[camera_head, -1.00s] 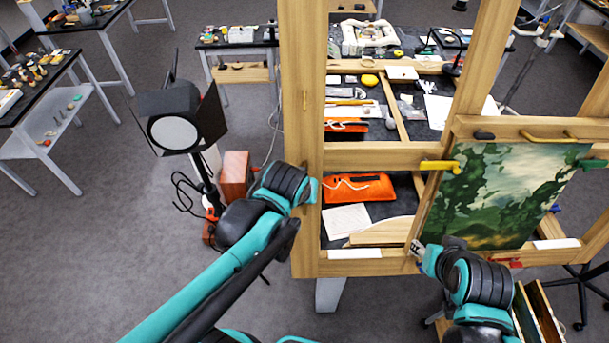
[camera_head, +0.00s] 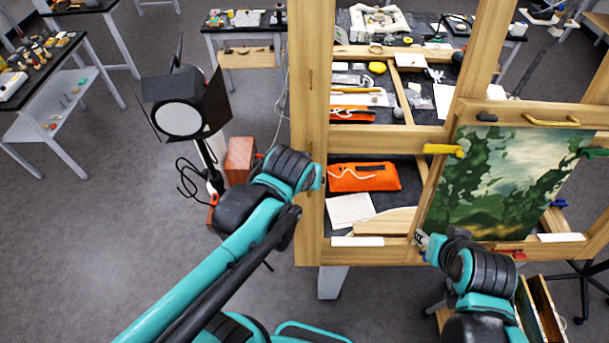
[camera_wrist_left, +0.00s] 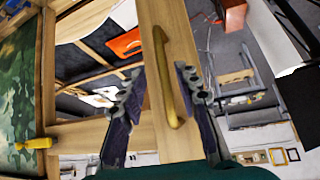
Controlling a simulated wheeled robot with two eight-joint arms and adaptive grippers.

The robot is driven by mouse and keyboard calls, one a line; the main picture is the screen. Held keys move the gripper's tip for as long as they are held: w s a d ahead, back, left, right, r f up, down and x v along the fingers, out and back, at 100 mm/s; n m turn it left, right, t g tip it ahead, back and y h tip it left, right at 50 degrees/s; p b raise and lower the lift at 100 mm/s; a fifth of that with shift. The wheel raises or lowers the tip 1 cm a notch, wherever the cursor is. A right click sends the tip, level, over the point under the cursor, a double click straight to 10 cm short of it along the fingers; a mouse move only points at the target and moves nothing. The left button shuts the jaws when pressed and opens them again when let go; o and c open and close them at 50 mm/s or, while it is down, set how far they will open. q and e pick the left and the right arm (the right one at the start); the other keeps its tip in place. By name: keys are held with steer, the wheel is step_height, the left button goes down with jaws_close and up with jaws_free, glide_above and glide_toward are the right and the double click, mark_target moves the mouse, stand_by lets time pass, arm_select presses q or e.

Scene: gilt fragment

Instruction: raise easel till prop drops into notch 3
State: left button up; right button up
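The wooden easel (camera_head: 312,110) stands upright in front of me, with a green landscape painting (camera_head: 500,185) on its right part. My left gripper (camera_wrist_left: 157,76) is open in the left wrist view. Its two fingers are on either side of a long brass handle (camera_wrist_left: 165,85) on a wooden post, with gaps beside it. In the head view my left wrist is at the easel's left post and its fingers are hidden. My right gripper (camera_head: 421,242) is at the easel's lower rail, below the painting's left edge; its fingers are too small to read. I cannot make out the prop or notches.
A black studio lamp (camera_head: 183,120) on a stand, with loose cables, is left of the easel. A reddish-brown block (camera_head: 240,158) is beside it. Behind the easel is a cluttered table with an orange pouch (camera_head: 363,177). An open drawer (camera_head: 540,310) is at lower right.

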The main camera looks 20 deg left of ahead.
arm_select(q)
steer(key=v, duration=1)
steer(key=shift+s, duration=0.25)
steer(key=shift+w, duration=0.1)
jaws_close()
steer(key=shift+f, duration=0.1)
